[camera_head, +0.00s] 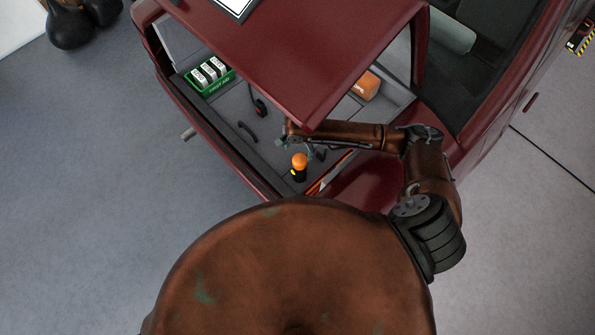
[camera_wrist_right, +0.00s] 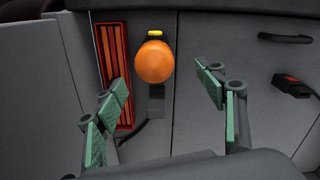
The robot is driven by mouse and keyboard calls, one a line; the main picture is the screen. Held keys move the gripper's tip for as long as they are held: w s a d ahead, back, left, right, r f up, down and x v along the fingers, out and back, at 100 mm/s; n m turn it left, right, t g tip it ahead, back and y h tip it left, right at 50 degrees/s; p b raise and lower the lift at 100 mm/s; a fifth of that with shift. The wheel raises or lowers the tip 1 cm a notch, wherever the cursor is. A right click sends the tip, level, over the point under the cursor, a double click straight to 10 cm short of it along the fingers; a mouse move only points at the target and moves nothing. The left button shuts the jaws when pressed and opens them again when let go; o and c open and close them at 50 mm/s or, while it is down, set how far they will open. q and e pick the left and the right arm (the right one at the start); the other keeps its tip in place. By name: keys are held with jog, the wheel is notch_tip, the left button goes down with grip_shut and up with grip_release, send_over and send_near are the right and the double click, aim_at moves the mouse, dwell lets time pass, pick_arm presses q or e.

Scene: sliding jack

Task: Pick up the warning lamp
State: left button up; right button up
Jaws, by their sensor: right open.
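The warning lamp (camera_head: 299,165) has an orange dome on a black base and stands upright on the grey floor of the car's open trunk. In the right wrist view the orange dome (camera_wrist_right: 154,62) shows between and beyond the fingertips. My right gripper (camera_head: 312,151) reaches into the trunk under the raised lid, just above and beside the lamp. In the wrist view its green-padded fingers (camera_wrist_right: 163,108) are wide apart with nothing between the pads. The lamp's base is partly hidden behind the dome there. My left gripper does not show.
The raised dark red lid (camera_head: 300,50) hangs over the trunk, close to my right arm. A green crate (camera_head: 210,80) and an orange box (camera_head: 366,86) lie farther in. A red-orange slotted item (camera_wrist_right: 112,70) lies left of the lamp in the wrist view. A black handle (camera_head: 247,131) is nearby.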

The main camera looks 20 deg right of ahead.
aim_at(300, 168)
notch_tip(300, 168, down, 2)
jog(key=shift+f+b, duration=0.1)
jog(key=shift+b, duration=0.35)
jog(key=f, duration=0.7)
jog(key=shift+s+d+f+b, duration=0.25)
jog(key=shift+s+b, duration=0.1)
jog(key=shift+b, duration=0.05)
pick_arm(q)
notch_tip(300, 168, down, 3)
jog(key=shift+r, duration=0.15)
pick_arm(e)
jog(key=shift+c, duration=0.5)
grip_shut()
